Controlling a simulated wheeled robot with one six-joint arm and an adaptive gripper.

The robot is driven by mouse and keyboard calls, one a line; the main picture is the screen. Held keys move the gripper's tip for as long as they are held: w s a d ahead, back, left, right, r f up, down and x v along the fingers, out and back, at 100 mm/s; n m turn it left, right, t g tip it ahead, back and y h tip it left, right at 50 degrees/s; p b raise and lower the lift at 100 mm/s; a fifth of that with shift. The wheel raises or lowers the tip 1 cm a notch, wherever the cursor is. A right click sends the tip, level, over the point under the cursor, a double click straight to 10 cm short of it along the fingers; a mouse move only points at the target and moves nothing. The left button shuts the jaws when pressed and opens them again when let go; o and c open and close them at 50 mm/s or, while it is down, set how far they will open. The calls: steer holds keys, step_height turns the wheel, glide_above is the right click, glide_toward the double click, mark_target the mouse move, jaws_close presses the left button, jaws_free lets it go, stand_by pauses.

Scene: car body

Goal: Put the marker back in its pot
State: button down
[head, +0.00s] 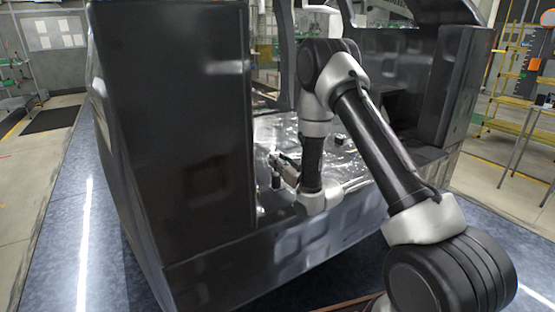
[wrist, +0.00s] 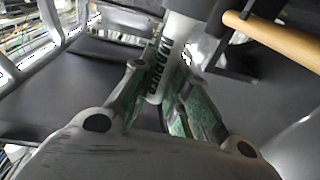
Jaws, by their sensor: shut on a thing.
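In the wrist view my gripper (wrist: 160,100) is shut on a white marker (wrist: 167,62) with black lettering, its fingers with green pads on either side of it. The marker points away from the gripper toward the top edge, where a dark grey end shows. In the head view my gripper (head: 283,165) is small, low inside the car body's opening, beside a short dark upright piece (head: 276,181) that may be part of the marker or a separate thing. I cannot make out the pot for certain in either view.
A light wooden handle (wrist: 270,38) lies close to the marker's right in the wrist view. The dark car body (head: 180,130) walls the opening on the left. A small dark object (head: 339,140) sits on the shiny floor panel, right of my forearm.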

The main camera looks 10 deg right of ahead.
steer(key=shift+f, duration=0.4)
steer(key=c, duration=1.3)
jaws_free()
step_height(320, 180, up, 10)
